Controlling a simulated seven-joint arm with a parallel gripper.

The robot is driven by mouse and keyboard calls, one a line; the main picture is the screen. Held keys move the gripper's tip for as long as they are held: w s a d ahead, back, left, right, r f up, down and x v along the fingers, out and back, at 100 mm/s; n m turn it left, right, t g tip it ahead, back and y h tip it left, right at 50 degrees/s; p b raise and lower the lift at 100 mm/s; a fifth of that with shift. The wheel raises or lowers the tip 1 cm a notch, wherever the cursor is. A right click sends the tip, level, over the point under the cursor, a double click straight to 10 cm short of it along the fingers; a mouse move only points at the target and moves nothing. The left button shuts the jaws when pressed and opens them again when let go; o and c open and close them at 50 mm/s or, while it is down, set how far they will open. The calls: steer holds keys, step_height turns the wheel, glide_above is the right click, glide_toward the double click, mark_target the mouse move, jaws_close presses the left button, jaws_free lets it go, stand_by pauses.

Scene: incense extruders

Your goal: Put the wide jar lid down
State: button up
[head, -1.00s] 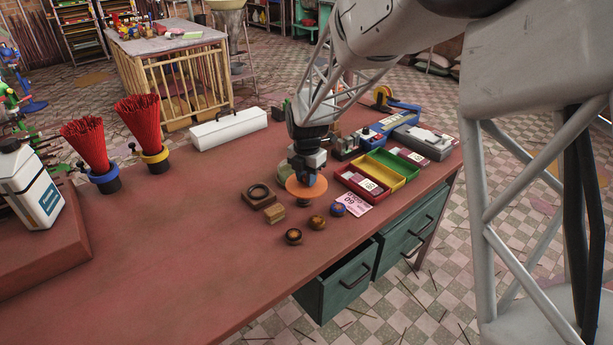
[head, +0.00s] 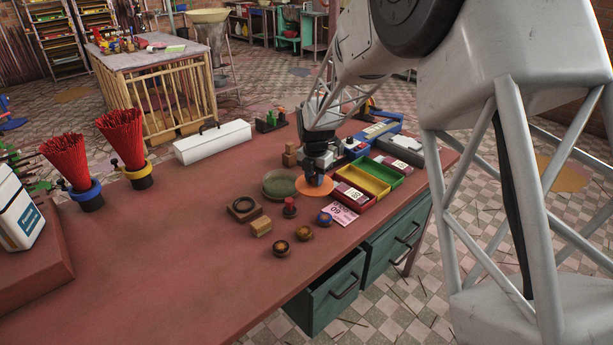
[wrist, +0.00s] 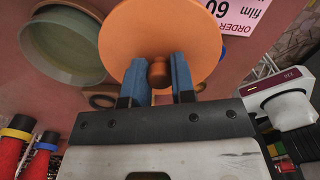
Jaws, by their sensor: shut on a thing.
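The wide jar lid (head: 325,187) is an orange disc with a small knob. It is roughly level, low over or at the red tabletop; I cannot tell whether it touches. My gripper (head: 316,176) is above it, pointing down. In the wrist view the blue fingers of my gripper (wrist: 158,75) are closed on the knob of the lid (wrist: 180,30). A round green open jar or dish (head: 279,184) stands just left of the lid, and it shows at upper left in the wrist view (wrist: 65,45).
A pink order card (head: 343,214) and red, yellow and green trays (head: 374,177) lie right of the lid. In front are a red-topped stamp (head: 289,206), a ring block (head: 244,207), a wooden block (head: 261,227) and small round pieces (head: 281,248).

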steer(key=shift+w+d+f, duration=0.1)
steer(key=shift+w+d, duration=0.2)
steer(key=shift+w, duration=0.05)
steer(key=shift+w+a+f, duration=0.25)
steer(key=shift+w+a, duration=0.35)
steer(key=shift+w, duration=2)
steer(key=shift+w+a+f, duration=0.25)
steer(key=shift+w+a, duration=0.4)
steer(key=shift+w, duration=1.9)
steer(key=shift+w+a+f, duration=0.25)
steer(key=shift+w+a, duration=0.35)
steer(key=shift+w, duration=2)
steer(key=shift+f, duration=1.75)
steer(key=shift+f, duration=0.45)
